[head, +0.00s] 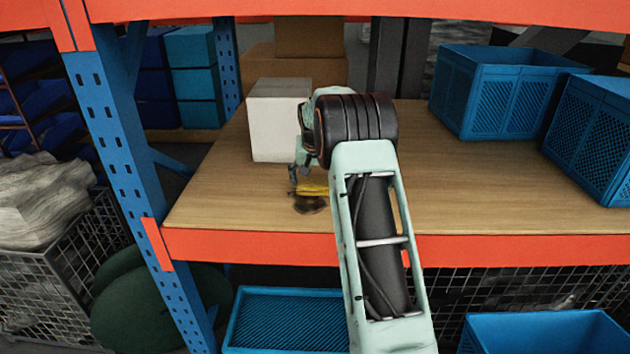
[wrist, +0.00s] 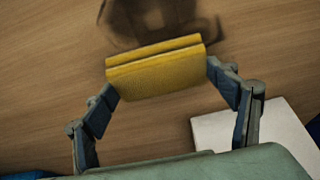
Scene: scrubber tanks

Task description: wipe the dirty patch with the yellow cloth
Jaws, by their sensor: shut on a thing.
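The yellow cloth (wrist: 155,68) is a folded pad held between the two fingers of my gripper (wrist: 160,76) in the wrist view. In the head view the cloth (head: 314,188) shows low over the wooden shelf, partly hidden by my arm. The dirty patch (wrist: 150,18) is a dark brown smear on the wood, just beyond the cloth's far edge in the wrist view. In the head view the patch (head: 309,205) lies just in front of the cloth, near the shelf's front edge. I cannot tell whether the cloth touches the wood.
A white box (head: 277,122) stands on the shelf (head: 225,195) behind and left of my gripper. Blue crates (head: 500,95) stand at the right. A blue post (head: 130,150) rises at the left, and an orange beam (head: 500,248) runs along the front. The shelf's right middle is clear.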

